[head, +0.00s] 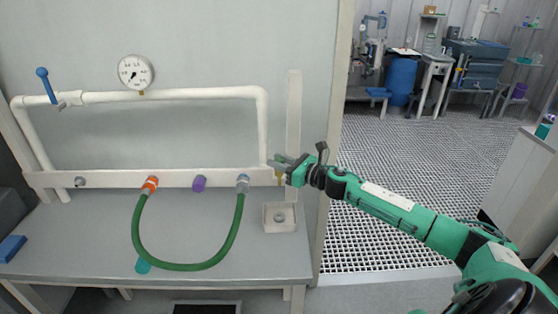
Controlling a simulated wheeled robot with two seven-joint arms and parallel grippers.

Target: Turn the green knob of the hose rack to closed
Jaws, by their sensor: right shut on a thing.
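The hose rack (110,179) is a white pipe frame with a white rail over a grey bench. My right gripper (275,163) is at the right end of the rail, reached in from the right, and is shut on the green knob (281,158). The knob is small and mostly hidden by the fingers, so its turn angle cannot be read. A brass outlet (281,179) shows just below it. My left gripper is not in view.
A green hose (188,267) hangs between an orange fitting (150,184) and a grey fitting (242,182), with a purple cap (199,183) between. A blue lever (46,84) and a gauge (136,72) are on the upper pipe. A small square basin (279,217) is below my gripper.

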